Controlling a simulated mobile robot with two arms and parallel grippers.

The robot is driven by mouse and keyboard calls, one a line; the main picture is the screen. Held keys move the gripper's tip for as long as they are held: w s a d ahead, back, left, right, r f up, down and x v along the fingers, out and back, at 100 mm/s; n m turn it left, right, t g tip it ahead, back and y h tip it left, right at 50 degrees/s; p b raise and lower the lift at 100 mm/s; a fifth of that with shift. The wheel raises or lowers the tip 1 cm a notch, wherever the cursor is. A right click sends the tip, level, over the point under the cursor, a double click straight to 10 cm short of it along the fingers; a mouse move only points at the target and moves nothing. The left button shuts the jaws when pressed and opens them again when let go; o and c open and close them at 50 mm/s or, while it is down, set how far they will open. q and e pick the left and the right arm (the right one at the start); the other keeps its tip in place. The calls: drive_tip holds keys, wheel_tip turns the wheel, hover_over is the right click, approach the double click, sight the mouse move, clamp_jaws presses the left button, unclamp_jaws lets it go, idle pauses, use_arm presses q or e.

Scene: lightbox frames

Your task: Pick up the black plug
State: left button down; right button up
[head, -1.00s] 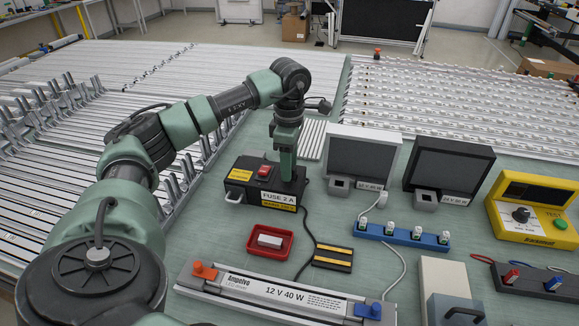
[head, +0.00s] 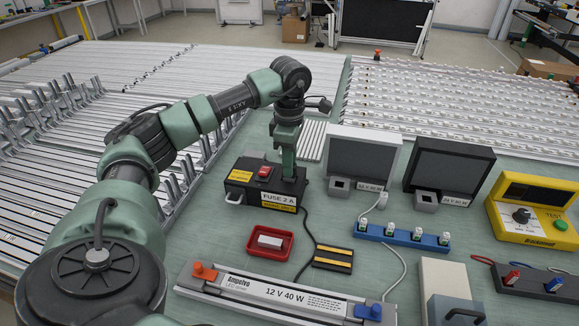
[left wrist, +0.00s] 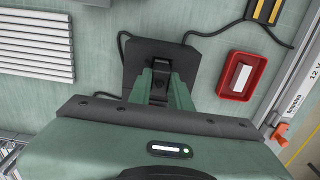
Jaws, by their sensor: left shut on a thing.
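The black plug (left wrist: 159,84) shows only as a dark piece between my fingers in the left wrist view; most of it is hidden. My left gripper (head: 288,178) points down at the right end of the black fuse box (head: 240,190), which has a red switch (head: 265,171) and a "FUSE 2 A" label. The gripper also shows in the left wrist view (left wrist: 162,84), shut on the plug over the black box (left wrist: 160,52). I cannot tell whether the plug is seated in the box or clear of it. My right gripper is not in view.
A red tray (head: 252,253) with a white block lies in front of the box. A black cable (head: 308,232) runs to a yellow-striped black block (head: 332,258). A blue socket strip (head: 400,235) and two dark-screened units (head: 360,158) stand to the right. A long lamp bar (head: 240,292) lies in front.

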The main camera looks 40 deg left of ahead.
use_arm(q)
wheel_tip(320, 180, up, 9)
drive_tip(key=shift+w+r, duration=0.1)
drive_tip(key=shift+r, duration=0.1)
wheel_tip(320, 180, up, 10)
drive_tip(key=p, duration=0.3)
drive_tip(key=shift+f, duration=0.2)
